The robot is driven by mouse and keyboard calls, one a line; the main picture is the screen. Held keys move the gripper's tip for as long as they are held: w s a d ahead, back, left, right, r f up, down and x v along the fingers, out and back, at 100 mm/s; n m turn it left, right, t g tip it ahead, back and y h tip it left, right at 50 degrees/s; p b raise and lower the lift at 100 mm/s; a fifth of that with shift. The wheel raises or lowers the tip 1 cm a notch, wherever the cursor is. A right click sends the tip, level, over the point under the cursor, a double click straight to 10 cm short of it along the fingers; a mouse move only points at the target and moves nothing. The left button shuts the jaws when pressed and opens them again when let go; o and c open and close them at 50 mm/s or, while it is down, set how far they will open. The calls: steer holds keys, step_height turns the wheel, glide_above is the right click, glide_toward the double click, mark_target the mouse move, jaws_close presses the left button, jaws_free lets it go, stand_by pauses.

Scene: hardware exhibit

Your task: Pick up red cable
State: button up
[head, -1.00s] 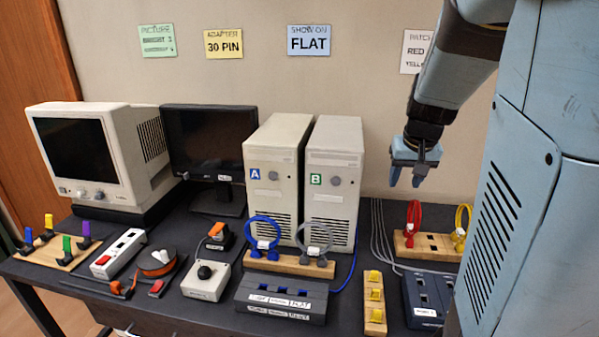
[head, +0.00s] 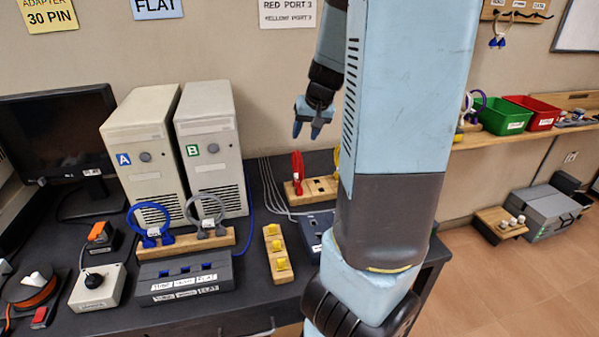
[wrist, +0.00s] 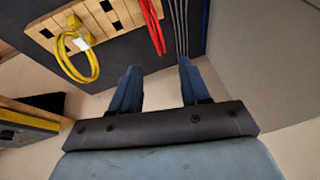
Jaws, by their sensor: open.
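The red cable (head: 297,167) stands looped on a wooden holder (head: 321,186) at the back right of the dark table, in the head view. In the wrist view the red cable (wrist: 152,26) shows at the top, beyond my fingertips, cut off by the frame edge. My gripper (head: 307,130) is open and empty, in the air above and close to the red cable's loop. In the wrist view my two fingers (wrist: 158,75) are spread apart with nothing between them.
A yellow cable (wrist: 83,60) sits on the same holder (wrist: 103,20) beside the red one. Computer B (head: 210,148) stands left of the holder. Grey cables (head: 270,187) run along the table. A yellow-plug block (head: 279,255) and a dark box (head: 313,232) stand in front.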

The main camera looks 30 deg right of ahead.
glide_above(296, 173)
steer(key=shift+f, duration=5.7)
jaws_close()
